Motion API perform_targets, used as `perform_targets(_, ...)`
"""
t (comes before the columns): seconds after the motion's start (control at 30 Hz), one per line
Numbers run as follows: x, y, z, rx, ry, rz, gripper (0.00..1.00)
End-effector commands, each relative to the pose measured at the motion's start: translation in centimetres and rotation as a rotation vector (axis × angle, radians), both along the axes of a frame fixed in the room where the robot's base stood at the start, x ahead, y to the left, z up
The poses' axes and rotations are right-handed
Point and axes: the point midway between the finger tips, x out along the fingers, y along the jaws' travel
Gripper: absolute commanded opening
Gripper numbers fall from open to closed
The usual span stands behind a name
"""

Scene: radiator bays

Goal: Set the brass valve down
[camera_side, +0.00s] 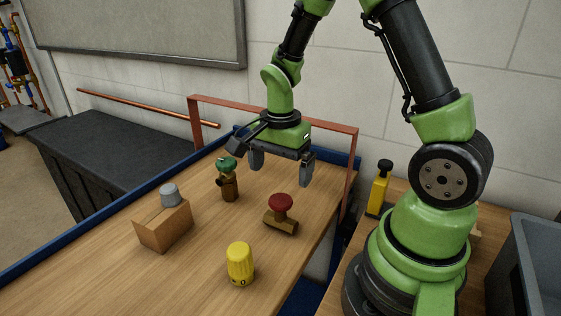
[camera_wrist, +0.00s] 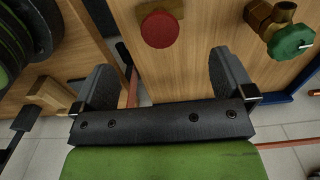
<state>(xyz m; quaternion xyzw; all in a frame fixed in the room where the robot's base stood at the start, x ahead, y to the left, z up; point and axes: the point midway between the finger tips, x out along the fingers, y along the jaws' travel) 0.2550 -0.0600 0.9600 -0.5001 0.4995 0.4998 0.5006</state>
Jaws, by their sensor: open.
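Two brass valves are on the wooden bench. One has a red round handle (camera_side: 281,202) and its brass body (camera_side: 281,222) lies on the bench; its red top also shows in the wrist view (camera_wrist: 160,29). The other, with a green handle (camera_side: 227,164), stands upright to its left on a brass body (camera_side: 230,189); in the wrist view it is at the upper right (camera_wrist: 291,41). My gripper (camera_side: 281,167) is open and empty, above the bench and behind both valves. Its two spread fingers also show in the wrist view (camera_wrist: 161,70), with only bench and floor between them.
A yellow ribbed cap (camera_side: 240,262) stands in front. A reddish frame (camera_side: 270,112) rises behind my gripper. A yellow bottle (camera_side: 379,190) and grey bin (camera_side: 537,265) are right. The bench's front left is clear.

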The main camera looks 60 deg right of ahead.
Motion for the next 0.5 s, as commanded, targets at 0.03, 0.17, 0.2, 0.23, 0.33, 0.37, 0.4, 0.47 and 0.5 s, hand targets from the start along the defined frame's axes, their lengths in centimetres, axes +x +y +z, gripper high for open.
perform_targets(0.03,0.1,0.0,0.5,-0.001,-0.004,0.001,1.00)
perform_targets(0.17,0.0,0.2,1.8,-0.002,-0.019,0.028,1.00)
perform_targets(0.2,-0.1,0.4,2.6,-0.003,-0.036,0.055,1.00)
perform_targets(0.23,-0.1,0.7,3.3,-0.005,-0.054,0.084,1.00)
perform_targets(0.33,-0.7,1.9,6.5,-0.015,-0.137,0.225,1.00)
perform_targets(0.37,-1.1,2.3,7.6,-0.020,-0.167,0.279,1.00)
perform_targets(0.4,-1.7,3.0,9.0,-0.029,-0.209,0.354,1.00)
perform_targets(0.47,-2.7,4.0,11.0,-0.044,-0.274,0.472,1.00)
perform_targets(0.5,-3.5,4.6,12.2,-0.058,-0.318,0.551,1.00)
